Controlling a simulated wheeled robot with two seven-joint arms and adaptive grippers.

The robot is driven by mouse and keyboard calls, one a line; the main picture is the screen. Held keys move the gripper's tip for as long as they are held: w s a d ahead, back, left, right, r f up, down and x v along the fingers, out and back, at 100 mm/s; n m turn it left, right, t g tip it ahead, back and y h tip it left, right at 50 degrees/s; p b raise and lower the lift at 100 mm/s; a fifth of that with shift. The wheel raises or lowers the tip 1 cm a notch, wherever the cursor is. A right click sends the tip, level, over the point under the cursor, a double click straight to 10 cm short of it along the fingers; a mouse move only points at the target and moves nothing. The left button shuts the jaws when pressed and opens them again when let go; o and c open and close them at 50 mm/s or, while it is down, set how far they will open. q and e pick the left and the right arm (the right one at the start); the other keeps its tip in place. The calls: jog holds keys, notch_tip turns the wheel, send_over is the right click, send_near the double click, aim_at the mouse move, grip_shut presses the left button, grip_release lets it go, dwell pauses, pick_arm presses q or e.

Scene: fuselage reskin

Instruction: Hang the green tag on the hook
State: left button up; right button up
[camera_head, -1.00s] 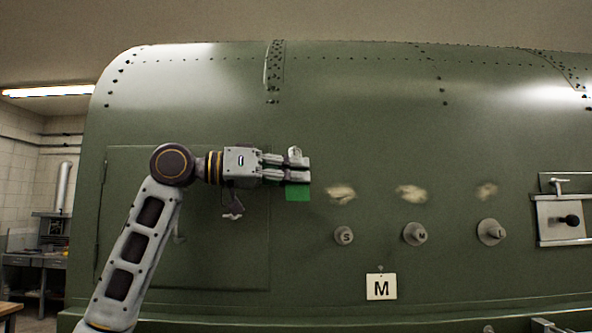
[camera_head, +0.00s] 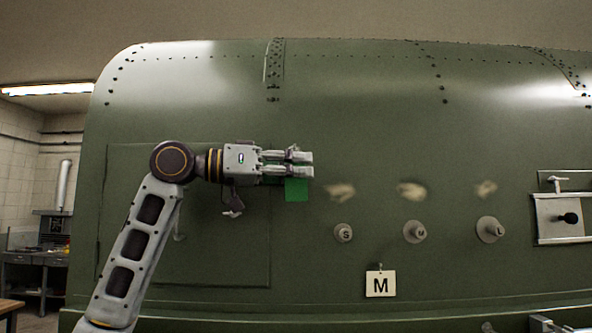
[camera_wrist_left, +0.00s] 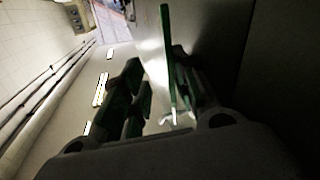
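The green tag (camera_head: 297,190) is a small flat rectangle in front of the green fuselage skin, just below my left fingertips. My left gripper (camera_head: 302,164) reaches in from the left, its fingers overlapping the tag's top. In the left wrist view the tag (camera_wrist_left: 166,50) shows edge-on, close to the right finger. A gap shows between the tag and the left finger, so the gripper looks open around it. A small pale piece shows low between the fingers; I cannot tell whether it is the hook. My right gripper is out of view.
A latch fitting (camera_head: 565,218) sits far right. A workbench (camera_head: 40,255) stands at left.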

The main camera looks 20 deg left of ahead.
pick_arm(q)
jog(key=shift+a, duration=0.2)
jog(key=v, duration=1.1)
jog(key=shift+s+a, duration=0.25)
jog(key=shift+a, duration=0.05)
jog(key=shift+f, duration=0.15)
dwell(0.4)
